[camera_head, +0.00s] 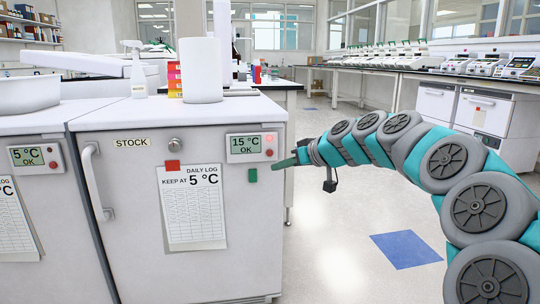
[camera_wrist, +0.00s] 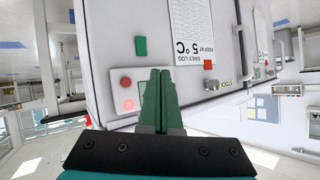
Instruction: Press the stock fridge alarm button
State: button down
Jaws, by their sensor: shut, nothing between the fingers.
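The stock fridge (camera_head: 130,205) is white, with a "STOCK" label on its front. Its grey alarm panel (camera_head: 235,146) reads "15 °C OK" and has two red round parts at its right side. The upper one, a lamp (camera_head: 269,139), looks lit; the lower one looks like the button (camera_head: 268,153). The wrist view is turned over: there the button (camera_wrist: 125,82) is above the glowing lamp (camera_wrist: 128,105). My gripper (camera_head: 275,166), with green fingers, is shut and empty, close to the panel's lower right. In the wrist view its fingertips (camera_wrist: 160,71) hide the display. Contact is not visible.
A green square (camera_head: 252,175) sits below the panel, beside a daily log sheet (camera_head: 192,208) reading "KEEP AT 5 °C". A door handle (camera_head: 93,180) is at left. Another fridge panel (camera_head: 35,157) reads "5 °C OK". The floor to the right has free room.

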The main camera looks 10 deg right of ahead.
aim_at(270, 153)
jog(key=shift+w, duration=0.1)
jog(key=w+p, duration=0.3)
jog(key=w, duration=0.5)
jog(key=shift+w+f, duration=0.1)
jog(key=shift+w, duration=0.25)
jog(key=shift+w, duration=0.1)
dwell(1.7)
jog(key=shift+w, duration=0.3)
jog(key=shift+w, duration=0.35)
dwell(0.7)
jog(key=shift+s+b, duration=0.1)
jog(key=shift+b, duration=0.25)
jog(key=shift+s+b, duration=0.5)
jog(key=shift+s, duration=0.2)
